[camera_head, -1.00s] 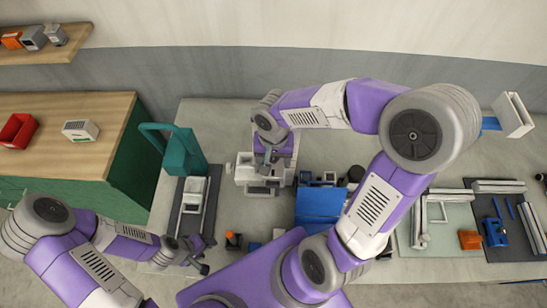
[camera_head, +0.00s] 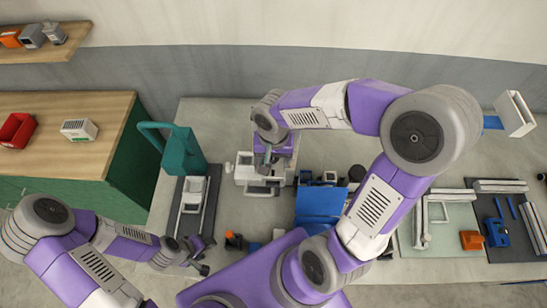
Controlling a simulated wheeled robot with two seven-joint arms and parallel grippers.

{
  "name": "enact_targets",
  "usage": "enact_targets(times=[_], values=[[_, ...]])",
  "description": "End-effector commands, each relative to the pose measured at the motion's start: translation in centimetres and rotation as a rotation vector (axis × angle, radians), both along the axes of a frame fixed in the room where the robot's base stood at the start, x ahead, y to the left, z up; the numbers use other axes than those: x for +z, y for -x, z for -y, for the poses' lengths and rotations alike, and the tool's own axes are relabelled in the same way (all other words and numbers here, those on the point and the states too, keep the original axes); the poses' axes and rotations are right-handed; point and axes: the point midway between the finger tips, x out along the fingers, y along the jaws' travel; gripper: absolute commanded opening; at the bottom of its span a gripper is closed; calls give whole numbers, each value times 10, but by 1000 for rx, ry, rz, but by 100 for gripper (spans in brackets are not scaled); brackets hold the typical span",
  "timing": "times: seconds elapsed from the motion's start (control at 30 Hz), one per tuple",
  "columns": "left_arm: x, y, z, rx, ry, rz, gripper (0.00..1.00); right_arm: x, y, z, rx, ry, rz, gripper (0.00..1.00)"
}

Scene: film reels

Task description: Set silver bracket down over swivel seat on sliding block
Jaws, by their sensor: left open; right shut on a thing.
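My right gripper (camera_head: 266,162) points down over a pale grey-white fixture (camera_head: 245,172) at the middle of the bench. It is shut on a small silver piece, which looks like the silver bracket; my wrist mostly hides it. A pale open frame (camera_head: 262,189) shows at the fixture's near side. I cannot make out the swivel seat or sliding block separately, nor whether the bracket touches the fixture. My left gripper (camera_head: 201,264) is open and empty at the front left of the bench, away from the fixture.
A teal upright with a handle (camera_head: 182,152) and a dark mat with a pale rail (camera_head: 192,196) stand left of the fixture. A blue box (camera_head: 320,203) stands to its right. Mats with silver bars (camera_head: 500,186) lie at the far right. The bench behind the fixture is clear.

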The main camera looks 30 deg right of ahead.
Motion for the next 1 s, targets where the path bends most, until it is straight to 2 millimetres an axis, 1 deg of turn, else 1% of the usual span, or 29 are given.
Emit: enact_targets(times=[1.0], values=[[-16,-1,0,0,0,1,54,-17,0,0,0,0,1,22]])
